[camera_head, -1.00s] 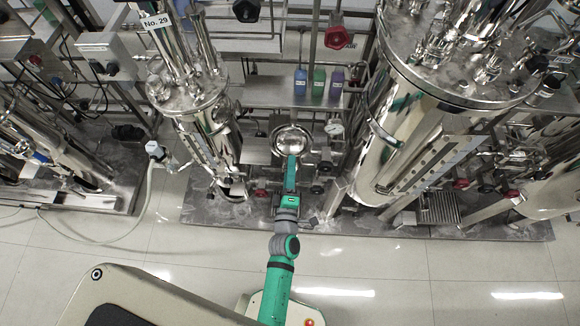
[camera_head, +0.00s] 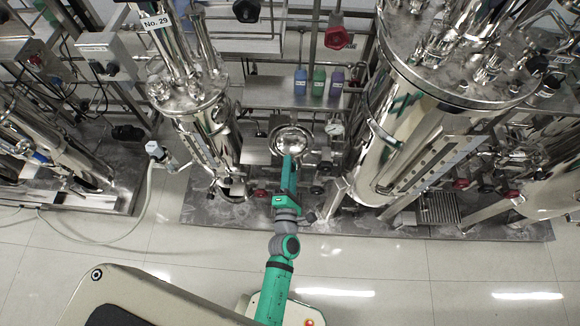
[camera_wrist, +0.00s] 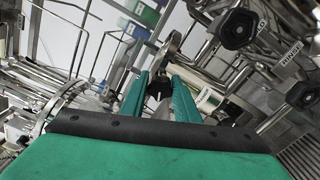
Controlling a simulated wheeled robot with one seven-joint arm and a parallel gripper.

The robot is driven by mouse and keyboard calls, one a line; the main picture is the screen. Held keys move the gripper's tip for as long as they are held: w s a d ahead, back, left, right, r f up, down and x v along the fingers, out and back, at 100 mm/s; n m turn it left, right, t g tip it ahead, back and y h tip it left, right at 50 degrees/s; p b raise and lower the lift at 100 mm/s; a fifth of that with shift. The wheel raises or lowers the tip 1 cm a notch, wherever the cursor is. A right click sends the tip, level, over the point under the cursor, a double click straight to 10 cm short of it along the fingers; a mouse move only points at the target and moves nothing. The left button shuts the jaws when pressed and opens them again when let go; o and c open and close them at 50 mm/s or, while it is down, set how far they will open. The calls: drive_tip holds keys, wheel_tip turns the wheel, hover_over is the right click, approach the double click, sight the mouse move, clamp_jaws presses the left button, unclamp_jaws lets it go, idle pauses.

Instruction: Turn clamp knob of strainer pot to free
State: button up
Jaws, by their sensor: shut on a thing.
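The strainer pot (camera_head: 290,141) is a round shiny metal vessel in the middle of the skid, in the head view. My green gripper (camera_head: 289,162) reaches up to its near side. In the wrist view, my gripper's two green fingers (camera_wrist: 160,84) are closed around a small black clamp knob (camera_wrist: 158,90), with a metal part just beyond the fingertips. In the head view the knob is too small or hidden to make out. The wrist view does not show clearly how far the knob is turned.
A tall steel tank (camera_head: 425,110) stands to the right and a narrower vessel (camera_head: 212,135) to the left. Coloured bottles (camera_head: 318,82) stand on a shelf behind. A black handwheel (camera_wrist: 238,29) is at upper right in the wrist view.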

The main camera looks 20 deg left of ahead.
drive_tip(key=shift+a, duration=0.1)
drive_tip(key=o, duration=1)
drive_tip(key=shift+o, duration=0.2)
drive_tip(key=v, duration=1.1)
drive_tip(key=s+d+r+m+h, duration=0.1)
drive_tip(key=s+d+r+m, duration=0.3)
drive_tip(key=m, duration=0.4)
drive_tip(key=s+d+r+m+g+h, duration=0.1)
drive_tip(key=s+d+r+m+h, duration=0.1)
drive_tip(key=s+m, duration=0.5)
drive_tip(key=s+d+r+m+g+h, duration=0.1)
drive_tip(key=s+d+r+m, duration=0.4)
drive_tip(key=m, duration=0.5)
drive_tip(key=shift+s+d+r+h, duration=0.4)
drive_tip(key=shift+s+h, duration=0.1)
drive_tip(key=shift+s, duration=0.15)
